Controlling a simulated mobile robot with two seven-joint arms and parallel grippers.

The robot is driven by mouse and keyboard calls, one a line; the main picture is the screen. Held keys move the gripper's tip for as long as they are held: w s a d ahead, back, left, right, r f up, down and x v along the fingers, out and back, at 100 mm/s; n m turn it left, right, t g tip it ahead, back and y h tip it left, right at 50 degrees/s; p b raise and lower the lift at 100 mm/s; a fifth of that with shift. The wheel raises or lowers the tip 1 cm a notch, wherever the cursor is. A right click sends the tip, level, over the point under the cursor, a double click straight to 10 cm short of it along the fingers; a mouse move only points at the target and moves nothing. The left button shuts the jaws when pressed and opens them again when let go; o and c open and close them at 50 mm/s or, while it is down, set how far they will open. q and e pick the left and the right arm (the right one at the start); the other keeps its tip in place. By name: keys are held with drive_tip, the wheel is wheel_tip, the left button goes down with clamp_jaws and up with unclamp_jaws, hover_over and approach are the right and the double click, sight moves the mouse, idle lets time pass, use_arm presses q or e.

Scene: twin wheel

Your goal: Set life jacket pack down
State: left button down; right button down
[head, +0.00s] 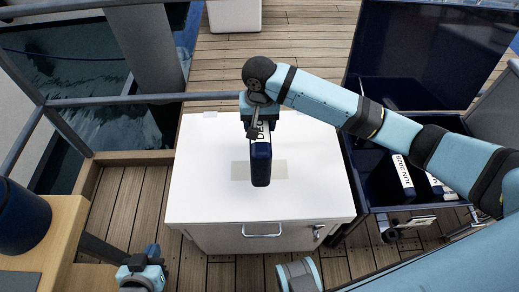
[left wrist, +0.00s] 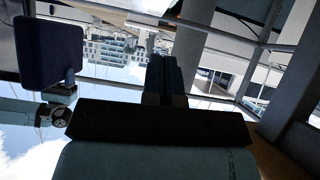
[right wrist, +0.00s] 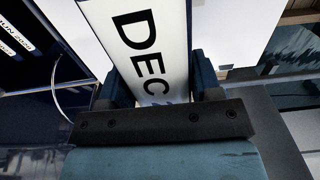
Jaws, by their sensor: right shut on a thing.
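The life jacket pack (head: 261,165) is dark blue with a white label reading DEC. My right gripper (head: 260,124) is shut on it, above the white cabinet top (head: 205,190). In the right wrist view the white label face (right wrist: 146,40) shows between the two fingers. The pack overlaps a pale beige rectangle (head: 278,170) marked on the cabinet top. I cannot tell if the pack touches the surface. My left gripper (head: 143,272) is low at the front left, away from the pack. In the left wrist view its fingers (left wrist: 165,75) are together with nothing visible between them.
An open dark blue chest (head: 372,170) with a raised lid (head: 425,55) stands at the right, holding other packs with white labels (head: 404,176). A grey railing (head: 130,99) runs at the left over water. The cabinet top around the pack is clear.

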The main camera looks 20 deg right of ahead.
wheel_tip(320, 180, down, 7)
drive_tip(key=shift+b, duration=0.55)
wheel_tip(320, 180, down, 4)
drive_tip(key=shift+r+b, duration=0.2)
drive_tip(key=shift+b, duration=0.3)
drive_tip(key=shift+f, duration=0.35)
use_arm(q)
drive_tip(key=shift+d+f, duration=0.1)
drive_tip(key=shift+f, duration=0.2)
drive_tip(key=shift+r, duration=0.15)
use_arm(e)
drive_tip(key=c, duration=0.6)
unclamp_jaws()
drive_tip(key=shift+f, duration=0.15)
drive_tip(key=o, duration=0.3)
use_arm(q)
drive_tip(key=shift+f, duration=0.25)
